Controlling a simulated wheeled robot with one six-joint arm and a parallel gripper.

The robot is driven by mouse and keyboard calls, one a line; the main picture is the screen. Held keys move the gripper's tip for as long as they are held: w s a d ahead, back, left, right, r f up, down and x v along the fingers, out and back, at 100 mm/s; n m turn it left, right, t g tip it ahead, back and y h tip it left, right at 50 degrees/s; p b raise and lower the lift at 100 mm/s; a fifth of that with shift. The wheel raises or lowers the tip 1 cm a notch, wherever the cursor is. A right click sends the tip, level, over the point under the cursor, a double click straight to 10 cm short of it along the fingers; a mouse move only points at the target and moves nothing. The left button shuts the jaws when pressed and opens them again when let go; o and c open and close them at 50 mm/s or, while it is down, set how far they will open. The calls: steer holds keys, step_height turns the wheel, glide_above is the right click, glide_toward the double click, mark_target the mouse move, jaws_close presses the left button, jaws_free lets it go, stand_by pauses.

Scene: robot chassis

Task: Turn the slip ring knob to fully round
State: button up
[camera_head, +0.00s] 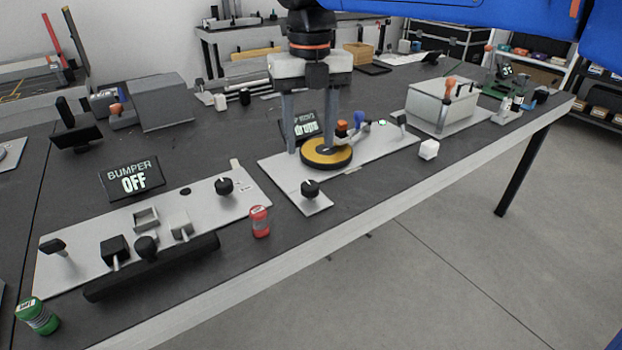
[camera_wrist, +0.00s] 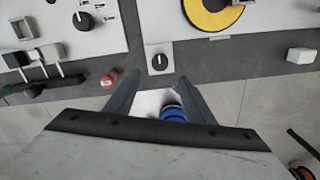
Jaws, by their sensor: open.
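A black round knob (camera_head: 310,189) sits on a small white plate in front of a yellow and black disc (camera_head: 340,159); I take it as the slip ring knob. In the wrist view the knob (camera_wrist: 160,62) lies just past my fingertips, roughly centred between them, with its white mark pointing up in the picture. My gripper (camera_head: 310,150) points down with its two grey fingers apart, and nothing is held. In the wrist view my gripper (camera_wrist: 159,78) also shows open. The disc (camera_wrist: 212,14) is partly cut off there. I cannot tell the exact height of my fingertips above the knob.
Another black knob (camera_head: 224,186) is on the left panel, near a red container (camera_head: 259,221). A display (camera_head: 133,178) reads "BUMPER OFF". A second display (camera_head: 305,125) is partly hidden by my gripper. A white cube (camera_head: 429,149) lies to the right, near the table edge.

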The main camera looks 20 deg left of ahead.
mark_target(310, 184)
step_height(310, 184, down, 11)
steer(key=shift+r, duration=0.2)
stand_by(0.3)
steer(key=c, duration=1.1)
